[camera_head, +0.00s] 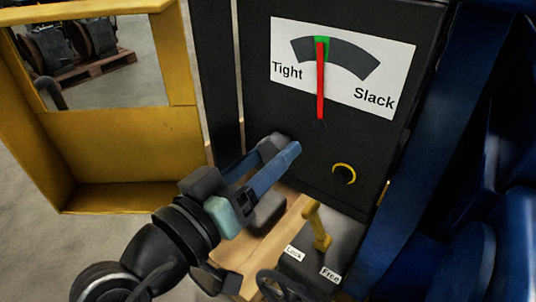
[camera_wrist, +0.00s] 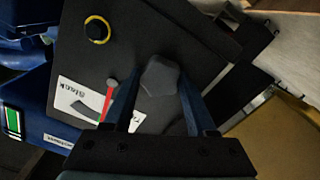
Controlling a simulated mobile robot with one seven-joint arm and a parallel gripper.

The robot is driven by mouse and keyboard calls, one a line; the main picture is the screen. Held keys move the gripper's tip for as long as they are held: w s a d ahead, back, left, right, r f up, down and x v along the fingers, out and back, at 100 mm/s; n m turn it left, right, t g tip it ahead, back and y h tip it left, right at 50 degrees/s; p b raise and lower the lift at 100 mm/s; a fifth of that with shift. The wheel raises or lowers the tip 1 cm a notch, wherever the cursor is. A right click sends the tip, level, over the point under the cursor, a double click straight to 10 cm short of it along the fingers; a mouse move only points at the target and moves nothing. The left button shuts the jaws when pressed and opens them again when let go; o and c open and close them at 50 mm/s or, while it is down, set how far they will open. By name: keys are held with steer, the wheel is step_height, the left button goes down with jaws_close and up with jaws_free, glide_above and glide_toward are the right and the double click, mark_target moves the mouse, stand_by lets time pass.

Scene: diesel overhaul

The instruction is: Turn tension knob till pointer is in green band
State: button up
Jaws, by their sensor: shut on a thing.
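The tension gauge (camera_head: 390,75) is a white plate on a black panel, with a dark arc reading "Tight" at left and "Slack" at right. Its red pointer (camera_head: 320,85) stands nearly upright, and its tip lies over the green band (camera_head: 327,45). The dark, faceted tension knob (camera_wrist: 160,78) sits between my fingers in the wrist view. My gripper (camera_head: 282,150) is shut on it at the panel's lower left. In the head view the fingers hide most of the knob.
Below stands a yellow lever (camera_head: 318,228) on a box marked "Lock" and "Free". A yellow frame (camera_head: 120,140) stands at left, and blue machine parts (camera_head: 435,150) stand close at right.

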steer(key=o, duration=1.4)
steer(key=v, duration=1.3)
steer(key=shift+b, duration=0.35)
